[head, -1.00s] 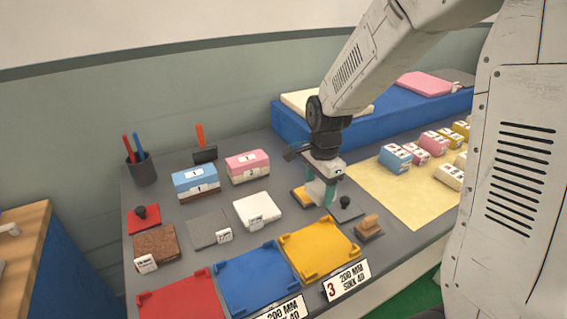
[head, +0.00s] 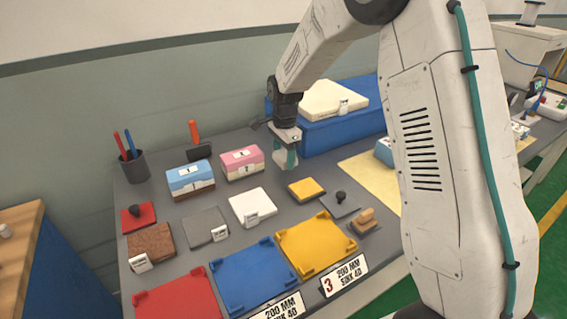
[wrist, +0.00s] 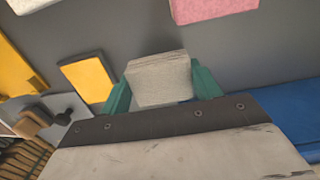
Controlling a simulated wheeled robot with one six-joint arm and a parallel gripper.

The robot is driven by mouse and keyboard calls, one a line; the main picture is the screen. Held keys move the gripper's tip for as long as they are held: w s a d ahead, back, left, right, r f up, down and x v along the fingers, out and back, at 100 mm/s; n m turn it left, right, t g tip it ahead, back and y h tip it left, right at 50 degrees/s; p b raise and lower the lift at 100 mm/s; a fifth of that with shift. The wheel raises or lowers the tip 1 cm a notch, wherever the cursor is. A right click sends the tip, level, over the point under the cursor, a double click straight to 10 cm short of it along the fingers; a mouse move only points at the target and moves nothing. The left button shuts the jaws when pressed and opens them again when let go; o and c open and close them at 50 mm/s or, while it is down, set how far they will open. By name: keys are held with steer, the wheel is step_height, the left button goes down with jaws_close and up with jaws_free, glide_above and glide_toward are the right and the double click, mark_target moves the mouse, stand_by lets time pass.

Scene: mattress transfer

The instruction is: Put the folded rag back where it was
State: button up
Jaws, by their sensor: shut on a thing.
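The folded rag (wrist: 160,82) is a small pale grey layered block between my teal fingers in the wrist view. In the head view the rag (head: 280,163) shows as a light patch at the fingertips. My gripper (head: 286,162) is shut on it, over the grey bench behind the yellow pad (head: 306,190). The exact gap between rag and bench cannot be told. The yellow pad also shows left of the fingers in the wrist view (wrist: 88,78).
A pink-and-white block (head: 242,163) stands left of my gripper. A blue foam slab (head: 350,127) with a cream slab (head: 332,99) on it stands close on the right. A white block (head: 251,207), a stamp (head: 340,204) and the yellow tray (head: 316,246) lie nearer. Bare bench surrounds the fingers.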

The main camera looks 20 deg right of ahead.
mark_target(284, 155)
steer(key=shift+f, duration=1.5)
steer(key=shift+f, duration=0.15)
steer(key=o, duration=1)
steer(key=shift+c, duration=0.2)
step_height(284, 155, up, 12)
steer(key=shift+d+r, duration=0.1)
steer(key=shift+r, duration=0.15)
steer(key=s+d+r+n, duration=0.1)
steer(key=s+r+n, duration=0.3)
steer(key=s+r, duration=0.5)
steer(key=s+d+n+t, duration=0.1)
steer(key=s+n, duration=1)
steer(key=s, duration=2)
steer(key=shift+d+r+n, duration=0.2)
steer(key=shift+d+n, duration=0.2)
steer(key=shift+d, duration=0.2)
